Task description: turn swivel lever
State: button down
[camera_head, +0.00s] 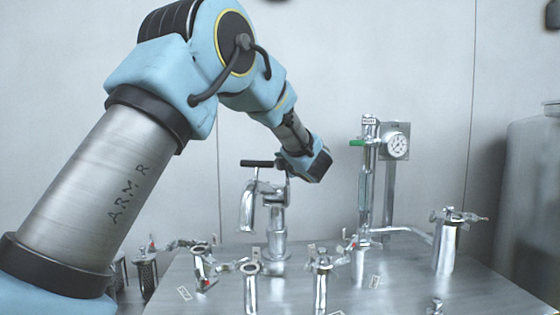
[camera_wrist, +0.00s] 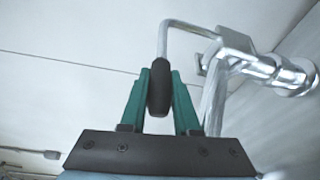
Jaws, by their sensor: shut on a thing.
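The swivel lever is a bent metal rod with a black grip (camera_head: 257,163) on top of a chrome swivel fitting (camera_head: 277,217) on the steel table. In the wrist view the black grip (camera_wrist: 158,92) sits between the two teal fingers of my gripper (camera_wrist: 161,80), which is shut on it. The lever's metal rod (camera_wrist: 163,38) runs up and over to the chrome fitting (camera_wrist: 265,68). In the head view my gripper (camera_head: 284,161) reaches the lever from the right; its fingertips are small and hard to make out there.
Several small metal valves stand along the front of the steel table (camera_head: 400,290). A vertical pipe (camera_head: 366,185) with a green handle and a gauge (camera_head: 397,146) stands right of the fitting. A metal cylinder (camera_head: 446,247) is at the right. A large tank (camera_head: 533,200) stands behind.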

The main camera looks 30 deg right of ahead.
jog(key=c, duration=0.7)
grip_release()
jog(key=shift+o, duration=0.2)
jog(key=b+v, duration=0.4)
jog(key=v, duration=0.6)
jog(key=shift+s, duration=0.4)
jog(key=shift+a, duration=0.1)
